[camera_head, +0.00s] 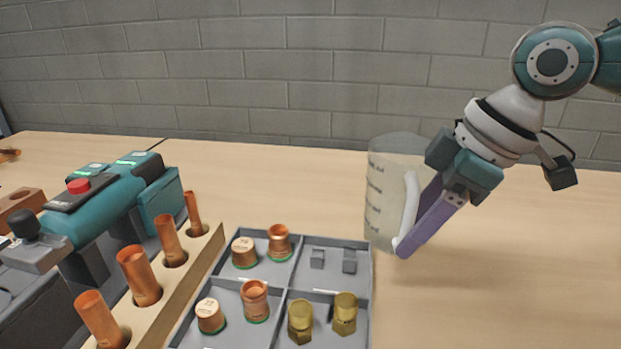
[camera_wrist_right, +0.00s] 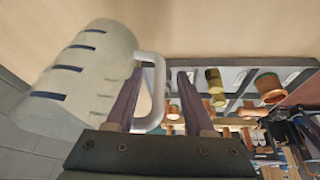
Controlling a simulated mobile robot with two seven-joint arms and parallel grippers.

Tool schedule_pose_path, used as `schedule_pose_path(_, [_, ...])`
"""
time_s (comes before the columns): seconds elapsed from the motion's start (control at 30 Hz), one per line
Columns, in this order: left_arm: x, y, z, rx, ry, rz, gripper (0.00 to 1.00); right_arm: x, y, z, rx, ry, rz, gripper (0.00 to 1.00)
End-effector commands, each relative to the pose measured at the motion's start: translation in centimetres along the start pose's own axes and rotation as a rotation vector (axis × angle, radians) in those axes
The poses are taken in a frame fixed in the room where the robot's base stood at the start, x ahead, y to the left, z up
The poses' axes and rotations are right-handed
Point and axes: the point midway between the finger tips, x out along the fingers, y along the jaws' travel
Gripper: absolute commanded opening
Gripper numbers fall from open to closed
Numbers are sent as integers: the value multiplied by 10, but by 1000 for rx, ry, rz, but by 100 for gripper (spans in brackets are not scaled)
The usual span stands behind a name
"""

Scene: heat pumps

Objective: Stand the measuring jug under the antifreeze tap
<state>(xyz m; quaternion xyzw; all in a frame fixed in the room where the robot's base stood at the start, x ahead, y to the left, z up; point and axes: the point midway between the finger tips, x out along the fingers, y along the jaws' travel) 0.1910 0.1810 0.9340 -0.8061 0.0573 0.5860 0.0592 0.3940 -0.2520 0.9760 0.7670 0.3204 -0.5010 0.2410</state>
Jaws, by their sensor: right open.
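The measuring jug (camera_head: 385,195) is a clear, pale vessel with dark graduation marks and a white handle. It is upright over the bench just behind the tray; I cannot tell whether its base touches the wood. The jug (camera_wrist_right: 85,80) also shows in the right wrist view. My right gripper (camera_head: 402,248) has purple fingers and reaches down to the handle from the right. In the wrist view the handle lies between the open fingers (camera_wrist_right: 159,75), one of them on the jug-body side. No antifreeze tap is in view. My left gripper is not in view.
A grey divided tray (camera_head: 325,283) with copper and brass fittings sits in front of the jug. A wooden rack (camera_head: 190,275) of copper tubes and a teal tool (camera_head: 110,205) with a red button stand left. The bench (camera_head: 530,260) is clear at right; a block wall is behind.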

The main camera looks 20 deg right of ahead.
Motion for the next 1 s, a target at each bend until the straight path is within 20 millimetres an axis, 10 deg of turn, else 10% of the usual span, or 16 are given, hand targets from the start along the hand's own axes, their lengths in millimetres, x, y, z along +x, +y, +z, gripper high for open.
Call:
schedule_pose_path(0.4, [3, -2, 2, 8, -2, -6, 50, 24, 0, 0, -1, 0, 1, 53])
schedule_pose_path(1.0, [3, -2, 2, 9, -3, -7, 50, 24, 0, 1, 0, -2, 0, 0])
